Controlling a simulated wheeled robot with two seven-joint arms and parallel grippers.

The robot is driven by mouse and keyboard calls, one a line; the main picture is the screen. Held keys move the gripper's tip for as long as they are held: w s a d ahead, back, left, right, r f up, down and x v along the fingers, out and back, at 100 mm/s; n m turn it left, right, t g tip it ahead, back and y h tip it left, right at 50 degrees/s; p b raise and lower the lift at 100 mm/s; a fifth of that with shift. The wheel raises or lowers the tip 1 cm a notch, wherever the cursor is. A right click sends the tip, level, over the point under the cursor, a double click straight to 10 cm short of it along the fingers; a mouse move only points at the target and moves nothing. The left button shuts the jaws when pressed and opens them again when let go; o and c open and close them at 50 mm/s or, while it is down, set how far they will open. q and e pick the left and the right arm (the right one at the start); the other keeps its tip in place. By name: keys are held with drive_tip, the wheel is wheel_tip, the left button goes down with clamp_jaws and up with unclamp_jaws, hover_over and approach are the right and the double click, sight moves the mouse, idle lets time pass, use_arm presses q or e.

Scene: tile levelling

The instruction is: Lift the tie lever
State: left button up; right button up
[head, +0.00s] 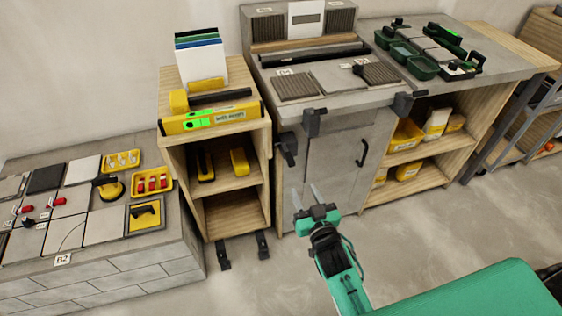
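I cannot tell for sure which part is the tie lever. A black lever-like tool (146,212) lies on a yellow-framed tile at the right end of the low tiled bench (130,272). Small red pieces (57,201) and dark pieces sit at the tile joints to its left. A dark clamp-like handle (287,149) is at the left edge of the grey cabinet. My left gripper is not in view.
A wooden shelf (232,183) with a yellow level (212,120) on top stands between bench and cabinet. Yellow trays (152,182) and a black-and-yellow suction cup (108,187) are on the bench. Green trays (420,65) lie on the right counter.

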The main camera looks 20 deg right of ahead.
sight(292, 165)
drive_tip(key=w, duration=1.3)
drive_tip(key=shift+w+a, duration=0.2)
drive_tip(key=shift+w, duration=0.2)
clamp_jaws()
